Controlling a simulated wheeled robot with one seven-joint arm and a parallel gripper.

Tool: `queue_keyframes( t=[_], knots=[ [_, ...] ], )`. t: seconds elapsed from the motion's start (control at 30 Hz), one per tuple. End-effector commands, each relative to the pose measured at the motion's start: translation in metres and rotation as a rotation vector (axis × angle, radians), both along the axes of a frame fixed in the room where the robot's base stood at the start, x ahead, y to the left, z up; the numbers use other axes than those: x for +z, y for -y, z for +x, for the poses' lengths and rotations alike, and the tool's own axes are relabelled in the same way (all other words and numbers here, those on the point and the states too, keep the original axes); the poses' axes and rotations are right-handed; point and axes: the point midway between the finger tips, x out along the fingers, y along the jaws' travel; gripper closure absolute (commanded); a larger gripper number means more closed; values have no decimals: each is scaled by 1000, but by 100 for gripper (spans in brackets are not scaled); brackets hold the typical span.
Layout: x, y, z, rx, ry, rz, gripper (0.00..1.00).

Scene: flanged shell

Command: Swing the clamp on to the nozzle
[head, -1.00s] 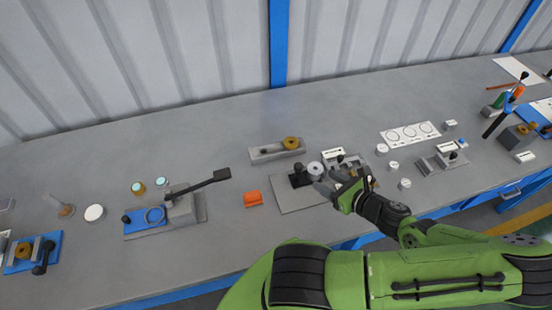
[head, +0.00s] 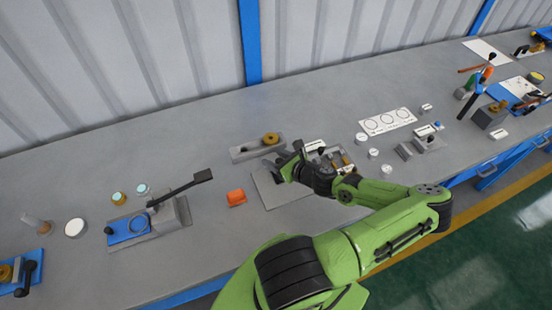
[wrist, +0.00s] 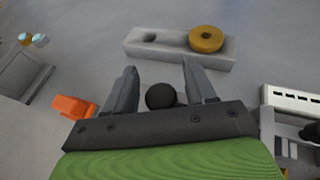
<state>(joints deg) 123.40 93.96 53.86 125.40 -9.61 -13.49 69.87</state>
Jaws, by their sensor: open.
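My gripper (head: 281,166) is over the grey base plate (head: 267,194) in the middle of the bench. In the wrist view its two fingers (wrist: 159,70) stand apart, open, with a black ball knob (wrist: 161,96) between them. The knob looks like the clamp's handle end; I cannot tell whether either finger touches it. The rest of the clamp and the nozzle are hidden behind my gripper in the head view and below the palm in the wrist view, so I cannot tell how they sit to each other.
A grey block (head: 243,153) with a brass ring (head: 270,138) lies just behind the plate; the block (wrist: 150,47) is ahead of my fingertips in the wrist view. An orange block (head: 236,198) is to the left. A blue-based lever fixture (head: 128,228) is farther left. Small parts and a white label crowd the right.

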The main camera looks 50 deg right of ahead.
Motion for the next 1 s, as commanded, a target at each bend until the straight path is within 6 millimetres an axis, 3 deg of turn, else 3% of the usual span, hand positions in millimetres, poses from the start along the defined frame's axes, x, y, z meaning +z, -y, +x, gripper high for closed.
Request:
queue_keyframes(
  t=[0.07, 0.4, 0.73, 1.0],
  knots=[
    [0, 0, 0, 0, 0, 0, 46],
    [0, 0, -1, 0, 0, 0, 96],
    [0, 0, -1, 54, -2, -2, 96],
    [0, -2, 0, 238, -5, -4, 96]
  ],
)
